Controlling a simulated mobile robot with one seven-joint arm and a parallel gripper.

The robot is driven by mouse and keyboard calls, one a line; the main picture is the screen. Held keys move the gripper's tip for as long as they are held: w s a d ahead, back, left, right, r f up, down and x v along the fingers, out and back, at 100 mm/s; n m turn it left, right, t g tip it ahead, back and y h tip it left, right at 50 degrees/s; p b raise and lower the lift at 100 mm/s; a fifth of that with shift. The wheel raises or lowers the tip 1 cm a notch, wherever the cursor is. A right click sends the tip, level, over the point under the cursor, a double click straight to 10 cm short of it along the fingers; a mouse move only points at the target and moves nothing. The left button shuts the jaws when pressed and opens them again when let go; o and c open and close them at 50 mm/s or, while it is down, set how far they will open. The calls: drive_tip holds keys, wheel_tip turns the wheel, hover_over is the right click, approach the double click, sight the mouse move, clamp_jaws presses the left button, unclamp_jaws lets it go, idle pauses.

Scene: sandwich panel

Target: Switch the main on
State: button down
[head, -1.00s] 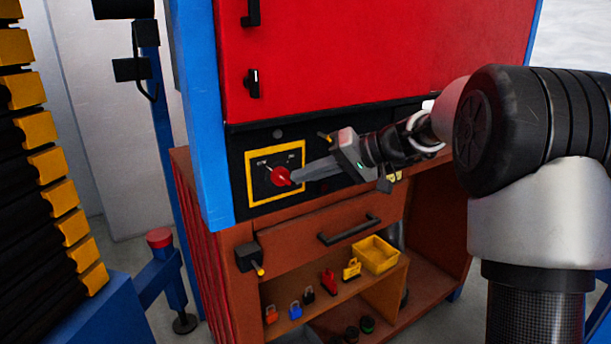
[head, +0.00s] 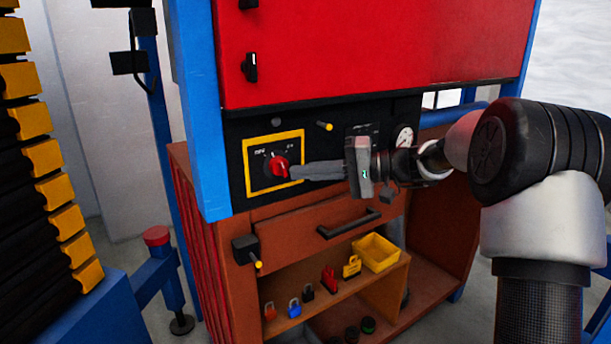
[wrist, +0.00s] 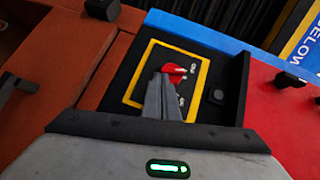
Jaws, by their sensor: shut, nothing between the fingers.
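The main switch (head: 278,167) is a red rotary handle on a black panel inside a yellow square frame (head: 247,178). In the wrist view the red handle (wrist: 174,70) shows just beyond my fingertips, with small white labels beside it. My gripper (head: 293,172) is shut and empty, its fingertips at the right side of the red handle. In the wrist view my gripper (wrist: 165,76) covers part of the handle's lower side. I cannot tell whether the tips touch it.
Above is a red cabinet door (head: 370,50) with black latches. Below are a drawer with a black handle (head: 348,223) and a shelf with several padlocks and a yellow bin (head: 375,252). A yellow-tipped black box (head: 246,250) juts out lower left.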

drive_tip(key=f+m+t+y+b, duration=0.1)
drive_tip(key=m+y, duration=0.1)
drive_tip(key=a+m+t+y, duration=0.1)
drive_tip(key=m+y, duration=0.1)
drive_tip(key=m, duration=0.1)
drive_tip(key=s+f+m+t+y+b, duration=0.1)
drive_tip(key=m+y, duration=0.1)
drive_tip(key=m, duration=0.1)
drive_tip(key=shift+s+a+f+b, duration=0.1)
drive_tip(key=shift+a+f+b, duration=0.2)
drive_tip(key=shift+a+f, duration=0.1)
drive_tip(key=d+f, duration=0.5)
drive_tip(key=d, duration=0.7)
drive_tip(key=shift+s+f, duration=0.25)
drive_tip(key=shift+a, duration=0.1)
